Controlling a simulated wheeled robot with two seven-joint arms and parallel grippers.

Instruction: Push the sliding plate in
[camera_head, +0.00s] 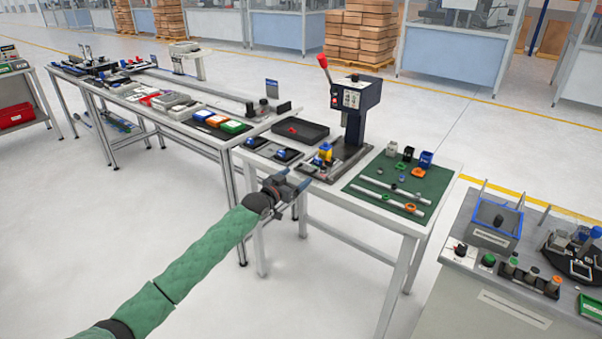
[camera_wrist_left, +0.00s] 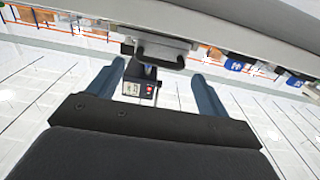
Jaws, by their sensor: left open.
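The press (camera_head: 352,105) with a red-knobbed lever stands on the white table. Its dark sliding plate (camera_head: 318,172) lies at the press foot by the table's front edge, with a yellow and blue part (camera_head: 325,153) on or beside it. My left gripper (camera_head: 291,183) is open and empty just in front of that edge. In the left wrist view the plate's dark handle (camera_wrist_left: 162,50) shows between the two spread fingers (camera_wrist_left: 158,72); I cannot tell whether they touch it. The press also shows there, beyond the handle (camera_wrist_left: 138,88). My right gripper is out of view.
A green mat (camera_head: 395,190) with rods and small parts lies right of the press. A black tray (camera_head: 300,130) and small dark fixtures (camera_head: 287,155) lie to its left. Another workbench (camera_head: 500,255) stands at the right. The floor in front is clear.

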